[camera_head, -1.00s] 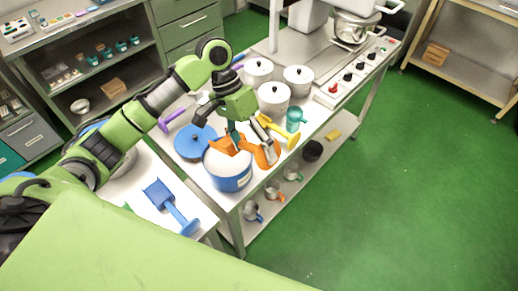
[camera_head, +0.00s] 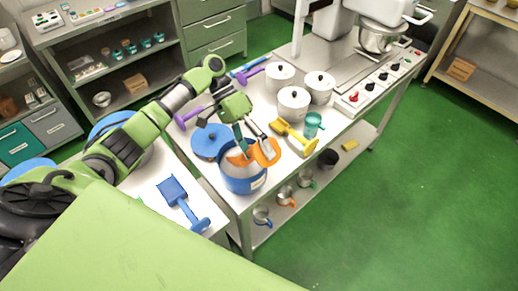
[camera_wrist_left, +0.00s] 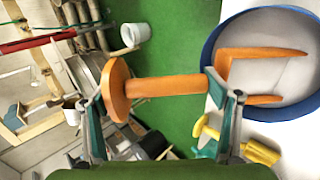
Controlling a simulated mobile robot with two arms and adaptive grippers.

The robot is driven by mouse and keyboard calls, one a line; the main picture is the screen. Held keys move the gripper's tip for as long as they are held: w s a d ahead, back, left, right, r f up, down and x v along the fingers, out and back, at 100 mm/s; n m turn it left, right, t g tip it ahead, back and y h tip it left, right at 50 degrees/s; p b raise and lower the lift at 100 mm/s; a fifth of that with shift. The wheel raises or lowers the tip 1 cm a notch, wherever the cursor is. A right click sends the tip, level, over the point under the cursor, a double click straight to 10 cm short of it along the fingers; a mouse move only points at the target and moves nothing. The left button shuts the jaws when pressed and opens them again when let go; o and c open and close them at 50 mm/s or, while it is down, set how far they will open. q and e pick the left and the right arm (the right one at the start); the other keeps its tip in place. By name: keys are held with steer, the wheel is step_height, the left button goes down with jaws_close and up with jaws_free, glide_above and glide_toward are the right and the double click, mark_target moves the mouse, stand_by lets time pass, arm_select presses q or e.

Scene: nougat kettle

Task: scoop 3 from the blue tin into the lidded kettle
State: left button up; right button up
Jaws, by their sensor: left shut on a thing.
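My left gripper (camera_head: 252,146) is shut on the handle of an orange scoop (camera_head: 267,153). In the left wrist view the handle (camera_wrist_left: 165,86) lies across between the fingers. The blue tin (camera_head: 243,183) stands without a lid at the near table edge, pale inside. The scoop's forked-looking head (camera_wrist_left: 265,53) lies over or inside the tin's rim; depth and load are unclear. White lidded pots (camera_head: 293,103), (camera_head: 279,77) and (camera_head: 320,86) stand behind; I cannot tell which is the kettle. My right gripper is out of view.
A blue lid (camera_head: 209,141) lies left of the tin. A blue scoop (camera_head: 181,201) lies on the left table.

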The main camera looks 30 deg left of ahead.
arm_select(q)
steer(key=shift+w+a+f+b, duration=0.15)
steer(key=shift+f+b, duration=0.15)
steer(key=shift+f, duration=0.4)
steer(key=shift+y+p, duration=0.3)
steer(key=shift+s+d+f+t+y, duration=0.1)
steer(key=shift+d+f+t+y, duration=0.1)
steer(key=shift+f+y, duration=0.2)
steer(key=shift+s+d+f+t+y, duration=0.1)
steer(key=shift+d+f+t+y, duration=0.15)
steer(key=shift+f, duration=0.2)
step_height(320, 180, down, 4)
steer(key=d+r+t+y+p, duration=0.1)
steer(key=d+y+p, duration=0.1)
steer(key=y, duration=0.1)
steer(key=s+d+r+t+y, duration=0.1)
steer(key=s+d+r+y, duration=0.1)
steer(key=d+r+y, duration=0.2)
steer(key=shift+s+r+t, duration=0.25)
steer(key=shift+r+t, duration=0.1)
steer(key=shift+r, duration=1.4)
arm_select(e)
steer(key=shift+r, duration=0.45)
